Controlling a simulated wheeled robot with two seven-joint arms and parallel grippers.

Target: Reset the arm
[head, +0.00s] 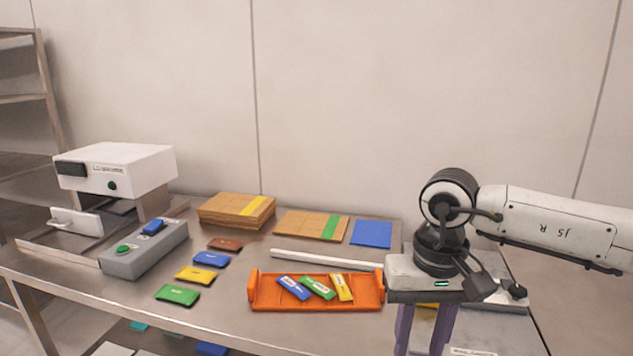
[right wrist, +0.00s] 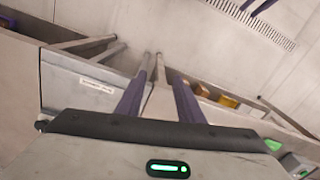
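My right arm comes in from the right in the head view. Its gripper (head: 426,330) points down at the right end of the metal table, beside the orange tray (head: 315,304). Its two purple fingers are apart with nothing visible between them; the fingertips are cut off by the lower picture edge. In the right wrist view the gripper (right wrist: 158,85) also shows apart and empty, above grey metal surfaces. The orange tray holds a blue packet (head: 294,288), a green packet (head: 318,287) and a yellow packet (head: 342,287). My left gripper is not in view.
A white sealing machine (head: 115,168) and grey button box (head: 145,250) stand at left. Brown (head: 225,244), blue (head: 212,259), yellow (head: 195,275) and green (head: 177,295) packets lie loose. Cardboard stacks (head: 236,210), a blue sheet (head: 371,233) and a white bar (head: 325,259) lie behind.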

